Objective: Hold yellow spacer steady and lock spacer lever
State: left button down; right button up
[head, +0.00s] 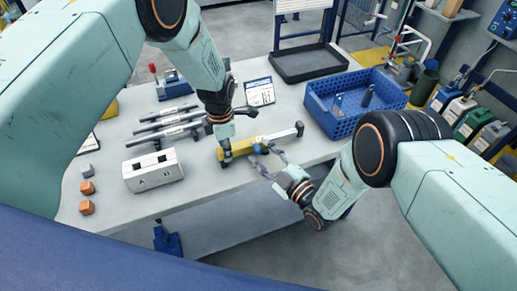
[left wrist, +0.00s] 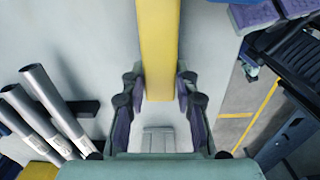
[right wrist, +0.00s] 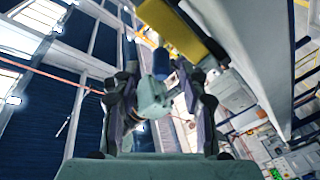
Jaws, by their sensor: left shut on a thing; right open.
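The yellow spacer (head: 241,147) lies on the grey table near its front edge, with a grey bar (head: 284,135) running on to the right. My left gripper (head: 223,138) comes down from above and is shut on the yellow spacer. In the left wrist view the spacer (left wrist: 157,45) runs between the left fingers (left wrist: 160,88). My right gripper (head: 266,160) is open at the front of the spacer. In the right wrist view the yellow spacer (right wrist: 172,28) shows beyond the open fingers (right wrist: 160,85). I cannot clearly make out the lever.
A white block (head: 152,171) stands left of the spacer, with several grey rods (head: 168,122) behind it. Small cubes (head: 87,188) sit at the left edge. A blue crate (head: 328,119), a black tray (head: 308,76) and a card (head: 260,92) are behind and right.

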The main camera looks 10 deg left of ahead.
aim_at(255, 146)
jog(key=shift+x, duration=1.1)
jog(key=shift+c, duration=0.3)
grip_shut()
